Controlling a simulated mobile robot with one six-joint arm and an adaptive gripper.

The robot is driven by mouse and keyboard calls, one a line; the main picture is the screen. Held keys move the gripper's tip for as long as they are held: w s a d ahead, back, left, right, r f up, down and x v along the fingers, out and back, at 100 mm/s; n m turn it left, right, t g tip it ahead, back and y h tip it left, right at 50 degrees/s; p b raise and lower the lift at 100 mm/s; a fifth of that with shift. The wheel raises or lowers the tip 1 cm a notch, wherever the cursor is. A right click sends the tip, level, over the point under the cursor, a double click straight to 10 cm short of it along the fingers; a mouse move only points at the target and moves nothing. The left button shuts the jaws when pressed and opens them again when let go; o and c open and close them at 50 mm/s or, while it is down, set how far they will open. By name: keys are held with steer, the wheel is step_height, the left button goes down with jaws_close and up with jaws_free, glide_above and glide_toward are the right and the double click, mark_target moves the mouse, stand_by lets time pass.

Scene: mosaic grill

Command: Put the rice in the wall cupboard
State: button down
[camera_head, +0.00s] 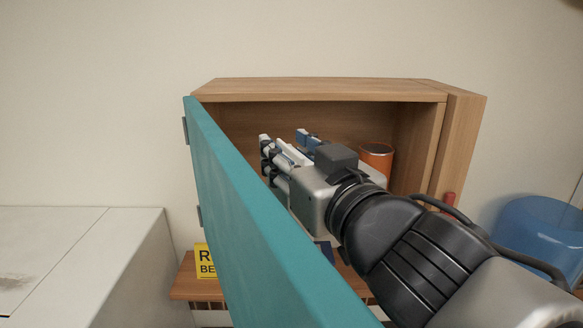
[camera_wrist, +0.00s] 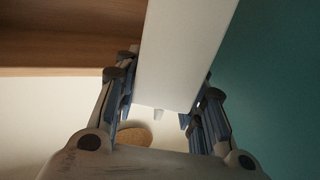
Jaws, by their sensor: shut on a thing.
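The wall cupboard (camera_head: 320,90) is a wooden box on the wall, its teal door (camera_head: 240,205) swung open towards me on the left. My gripper (camera_head: 285,153) is in front of the cupboard's opening, to the right of the door. In the wrist view my gripper (camera_wrist: 167,98) is shut on a plain white box-like pack (camera_wrist: 185,50), which I take to be the rice; no label shows. The pack is mostly hidden by the fingers in the head view. The wrist view also shows cupboard wood (camera_wrist: 65,50) at left and the teal door (camera_wrist: 275,80) at right.
An orange can with a dark top (camera_head: 377,158) stands inside the cupboard at right. Below are a yellow sign (camera_head: 205,262) and a wooden shelf (camera_head: 185,286). A blue rounded container (camera_head: 545,225) is at right, a white surface (camera_head: 80,250) at left. The door's edge is close to my gripper.

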steer(key=w+p, duration=0.2)
steer(key=w, duration=1.6)
step_height(320, 180, down, 7)
steer(key=w, duration=0.1)
steer(key=shift+f, duration=0.1)
steer(key=shift+f, duration=0.15)
steer(key=c, duration=1)
jaws_free()
steer(key=shift+c, duration=0.2)
